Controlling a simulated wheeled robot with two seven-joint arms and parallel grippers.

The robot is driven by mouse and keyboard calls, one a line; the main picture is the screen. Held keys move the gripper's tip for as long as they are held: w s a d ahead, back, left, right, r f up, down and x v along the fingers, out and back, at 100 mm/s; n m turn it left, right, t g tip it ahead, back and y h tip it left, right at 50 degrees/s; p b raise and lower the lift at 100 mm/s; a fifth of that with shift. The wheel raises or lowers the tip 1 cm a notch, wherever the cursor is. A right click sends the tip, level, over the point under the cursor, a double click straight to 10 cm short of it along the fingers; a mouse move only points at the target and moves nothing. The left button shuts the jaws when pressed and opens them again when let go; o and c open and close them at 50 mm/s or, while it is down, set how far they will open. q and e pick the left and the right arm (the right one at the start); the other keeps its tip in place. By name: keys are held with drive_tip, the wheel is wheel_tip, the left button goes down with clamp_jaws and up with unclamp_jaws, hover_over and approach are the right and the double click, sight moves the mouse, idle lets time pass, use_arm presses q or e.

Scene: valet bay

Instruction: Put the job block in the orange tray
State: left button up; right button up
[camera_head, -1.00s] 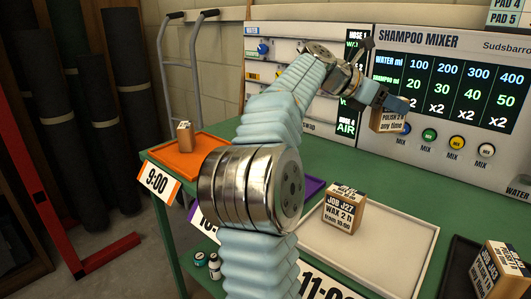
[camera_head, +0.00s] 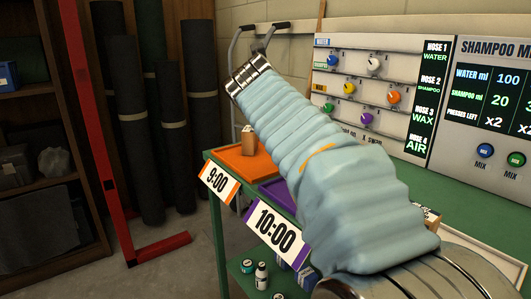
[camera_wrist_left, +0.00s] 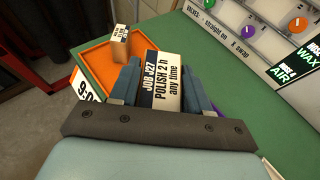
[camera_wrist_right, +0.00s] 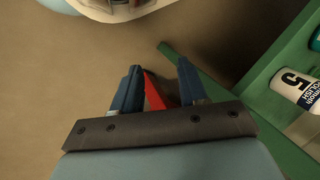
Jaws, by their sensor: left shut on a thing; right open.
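My left gripper (camera_wrist_left: 161,66) is shut on the job block (camera_wrist_left: 162,88), which is tan with a white label reading "JOB J27 POLISH 2 h any time". In the left wrist view the orange tray (camera_wrist_left: 92,62) lies ahead and to the left, beyond the held block. The height of the block over the table is hard to tell. The orange tray also shows in the head view (camera_head: 228,158), behind the 9:00 tag. The head view does not show the left gripper or the held block. My right gripper (camera_wrist_right: 160,68) is open and empty, over the floor.
A smaller block (camera_wrist_left: 120,42) stands in the orange tray. A purple tray (camera_head: 275,193) sits beside it, behind the 10:00 tag (camera_head: 274,228). The knob panel (camera_head: 370,85) stands behind the table. A bottle (camera_wrist_right: 298,90) is right of my right gripper.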

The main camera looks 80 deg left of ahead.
use_arm(q)
drive_tip(key=a+f+b, duration=0.1)
drive_tip(key=a+f, duration=0.3)
drive_tip(key=a+f+b, duration=0.1)
drive_tip(key=a+f, duration=0.3)
drive_tip(key=a+f+b, duration=0.2)
drive_tip(key=a+f, duration=0.2)
drive_tip(key=shift+w+a+f, duration=0.3)
drive_tip(key=shift+w, duration=0.1)
drive_tip(key=shift+r, duration=0.1)
drive_tip(key=o, duration=1.1)
